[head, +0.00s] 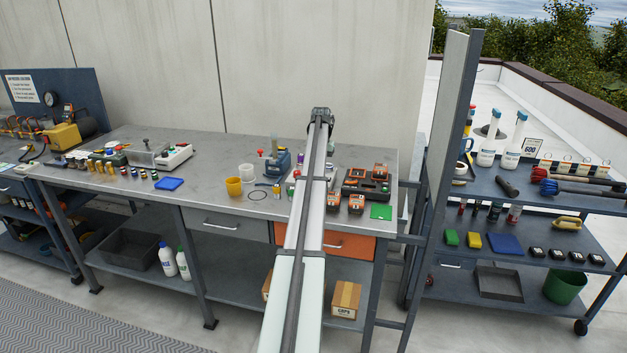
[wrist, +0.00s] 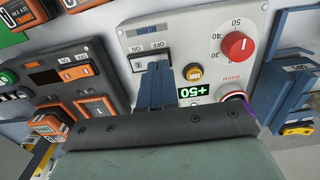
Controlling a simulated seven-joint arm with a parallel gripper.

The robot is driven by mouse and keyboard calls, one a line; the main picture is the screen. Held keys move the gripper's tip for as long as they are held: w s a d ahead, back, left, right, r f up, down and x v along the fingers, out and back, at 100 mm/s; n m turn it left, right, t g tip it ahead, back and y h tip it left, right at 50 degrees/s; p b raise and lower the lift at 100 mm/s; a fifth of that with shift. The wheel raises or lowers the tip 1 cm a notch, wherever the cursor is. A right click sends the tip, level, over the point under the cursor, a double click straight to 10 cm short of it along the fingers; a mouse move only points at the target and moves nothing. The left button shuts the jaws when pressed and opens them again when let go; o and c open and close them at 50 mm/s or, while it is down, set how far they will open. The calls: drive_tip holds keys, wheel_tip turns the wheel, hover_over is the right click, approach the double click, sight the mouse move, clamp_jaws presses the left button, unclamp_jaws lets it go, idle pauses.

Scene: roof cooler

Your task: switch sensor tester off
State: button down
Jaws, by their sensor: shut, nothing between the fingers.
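The likely sensor tester is a pale grey box (wrist: 190,35) in the wrist view, with a red dial knob (wrist: 237,45), an amber button (wrist: 193,72) and a lit green display (wrist: 194,92). Its name label is too small to read surely. Its rocker switch (wrist: 150,56), marked ON and OFF, is near the box's left side. My gripper (wrist: 156,68) is shut and empty, with its fingertips over or at the switch and hiding part of it. I cannot tell whether they touch or which side is pressed. In the head view my arm hides most of the box.
Orange-and-black instruments (wrist: 72,72) stand close on the left in the wrist view. A blue fixture (wrist: 288,85) stands close on the right. In the head view, yellow cups (head: 234,186) and a blue device (head: 273,165) are left of my arm; a green pad (head: 381,212) is right.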

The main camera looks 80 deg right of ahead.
drive_tip(key=shift+f, duration=0.65)
idle(0.4)
drive_tip(key=shift+r, duration=3.55)
